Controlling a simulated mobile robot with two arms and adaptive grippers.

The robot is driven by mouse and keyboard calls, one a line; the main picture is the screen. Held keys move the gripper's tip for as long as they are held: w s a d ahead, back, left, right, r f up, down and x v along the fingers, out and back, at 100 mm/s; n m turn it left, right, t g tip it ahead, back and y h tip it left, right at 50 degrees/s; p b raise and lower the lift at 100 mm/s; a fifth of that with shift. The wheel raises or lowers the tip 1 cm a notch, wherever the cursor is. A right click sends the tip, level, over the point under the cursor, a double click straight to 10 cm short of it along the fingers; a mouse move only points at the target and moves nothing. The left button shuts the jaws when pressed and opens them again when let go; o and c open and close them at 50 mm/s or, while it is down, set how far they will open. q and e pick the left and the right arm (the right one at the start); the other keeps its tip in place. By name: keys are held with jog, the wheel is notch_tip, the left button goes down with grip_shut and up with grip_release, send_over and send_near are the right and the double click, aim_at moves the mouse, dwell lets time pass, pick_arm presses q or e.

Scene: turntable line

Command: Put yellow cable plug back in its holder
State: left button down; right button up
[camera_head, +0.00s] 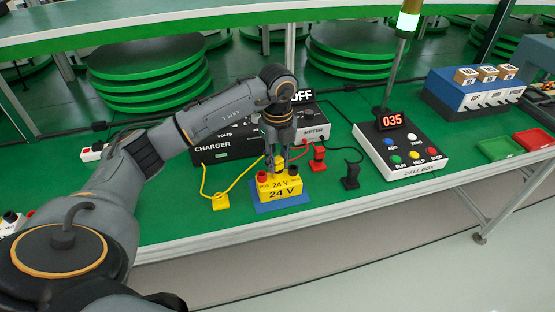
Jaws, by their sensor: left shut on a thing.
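My left gripper (278,166) points down over the yellow 24 V block (283,192), close to its top between a red terminal and a dark terminal. It is shut on the yellow cable plug, which is mostly hidden by the fingers. The yellow cable (235,186) loops from the front of the charger up to the gripper. A small yellow holder (220,203) stands on the green table left of the block. My right gripper is not in view.
The charger (222,149) and meter box stand behind the block. A red holder (318,162) and a black holder (350,180) stand to its right. The call box (403,155) is further right. The table's front edge is close to the yellow holder.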

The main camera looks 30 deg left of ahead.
aim_at(278, 158)
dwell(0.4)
pick_arm(q)
jog(key=c, duration=1)
grip_release()
jog(key=shift+r+p, duration=3)
jog(key=shift+r, duration=0.75)
